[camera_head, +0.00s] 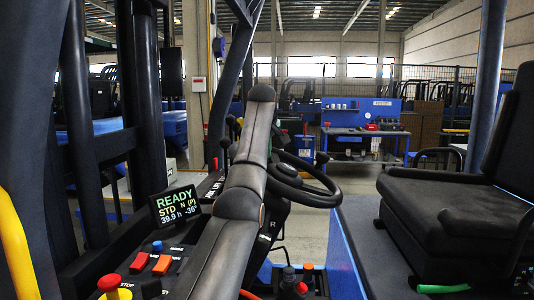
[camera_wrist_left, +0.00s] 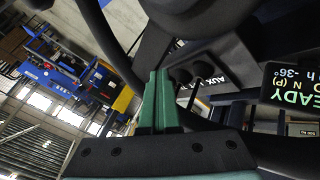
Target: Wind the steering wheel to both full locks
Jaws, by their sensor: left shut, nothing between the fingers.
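The black steering wheel (camera_head: 308,190) is right of centre in the head view, with a round knob (camera_head: 321,158) on its far side. My left arm crosses in front of it and hides its left part. In the left wrist view my left gripper (camera_wrist_left: 160,72) has its green fingers shut together with nothing between them. A dark curved bar (camera_wrist_left: 106,48), which looks like the wheel rim, passes beside the fingers; I cannot tell whether they touch. In the head view the fingers are mostly hidden behind my arm. My right gripper is not in view.
A display (camera_head: 176,205) reads READY, STD N (P), 39.9 h, -36°. A red mushroom button (camera_head: 108,283) and coloured switches are at the lower left. A black seat (camera_head: 440,215) is at the right. Dark mast uprights stand at the left. A blue workbench (camera_head: 365,132) is far behind.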

